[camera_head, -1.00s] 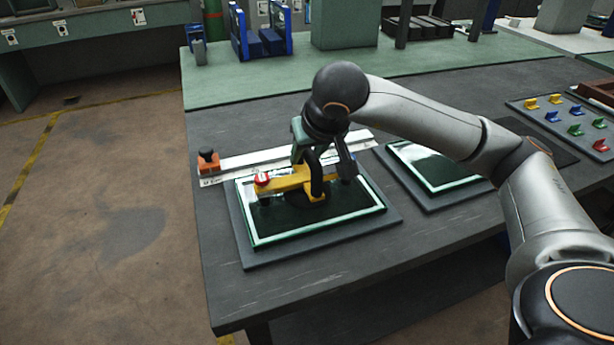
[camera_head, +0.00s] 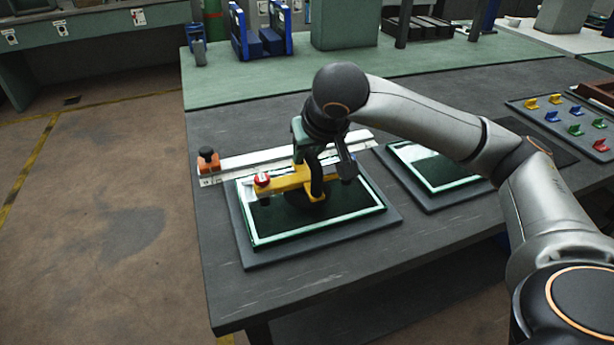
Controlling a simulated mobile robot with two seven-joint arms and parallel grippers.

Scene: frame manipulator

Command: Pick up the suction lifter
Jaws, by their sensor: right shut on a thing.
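The suction lifter (camera_head: 285,180) is a yellow bar with a red-and-white knob at its left end. It is over the framed glass pane (camera_head: 262,238) on the dark grey pad at the left of the table. My right gripper (camera_head: 316,182) comes down from above and is shut on the lifter around its middle. My wrist and fingers hide part of the lifter, and I cannot tell whether its cups touch the glass. My left gripper is not in view.
A metal ruler with an orange block (camera_head: 208,160) lies behind the pane. A second pane (camera_head: 440,168) lies on a pad to the right. A tray of coloured clips (camera_head: 566,118) is at the far right. The table's front left is clear.

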